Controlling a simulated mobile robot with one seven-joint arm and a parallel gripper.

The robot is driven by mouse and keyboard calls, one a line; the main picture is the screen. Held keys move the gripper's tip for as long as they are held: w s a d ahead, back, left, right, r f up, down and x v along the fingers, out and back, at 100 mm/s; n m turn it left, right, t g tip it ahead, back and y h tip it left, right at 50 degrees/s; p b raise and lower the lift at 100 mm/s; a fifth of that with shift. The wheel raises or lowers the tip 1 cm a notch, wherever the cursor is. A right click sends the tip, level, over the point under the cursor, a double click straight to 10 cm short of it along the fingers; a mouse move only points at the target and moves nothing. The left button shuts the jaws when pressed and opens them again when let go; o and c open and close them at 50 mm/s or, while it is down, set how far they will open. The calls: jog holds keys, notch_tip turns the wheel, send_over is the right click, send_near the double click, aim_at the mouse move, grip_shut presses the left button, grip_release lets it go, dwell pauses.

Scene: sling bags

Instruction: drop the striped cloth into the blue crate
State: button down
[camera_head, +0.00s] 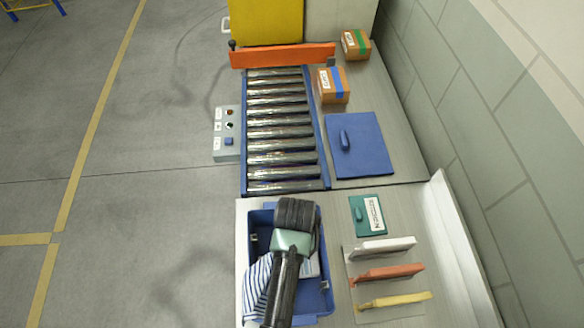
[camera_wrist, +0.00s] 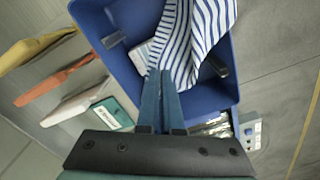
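The blue crate (camera_head: 328,297) stands on the near end of the bench, and its wall also shows in the wrist view (camera_wrist: 107,45). The blue-and-white striped cloth (camera_head: 257,287) is at the crate, partly hidden under my arm; its left part overlaps the crate's left rim. In the wrist view the cloth (camera_wrist: 195,40) narrows toward my fingertips. My gripper (camera_wrist: 165,73) is over the crate with its fingers close together, seemingly pinching the cloth's edge. The head view hides the fingertips behind my arm. A dark item (camera_wrist: 216,66) lies beside the cloth at the crate's wall.
Right of the crate, a rack holds white (camera_head: 385,248), orange (camera_head: 390,273) and yellow (camera_head: 395,300) flat pieces. A green labelled pouch (camera_head: 368,215) lies behind them. A roller conveyor (camera_head: 281,130), blue panel (camera_head: 360,145) and two boxes (camera_head: 333,86) are farther back. A wall borders the right.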

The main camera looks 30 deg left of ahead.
jog(key=shift+f, duration=0.7)
jog(key=c, duration=1)
grip_release()
jog(key=shift+o, duration=0.3)
jog(key=o, duration=0.5)
jog(key=shift+o, duration=0.4)
jog(key=o, duration=0.4)
jog(key=shift+c, duration=0.2)
jog(key=shift+r+p, duration=0.3)
jog(key=shift+r, duration=2.45)
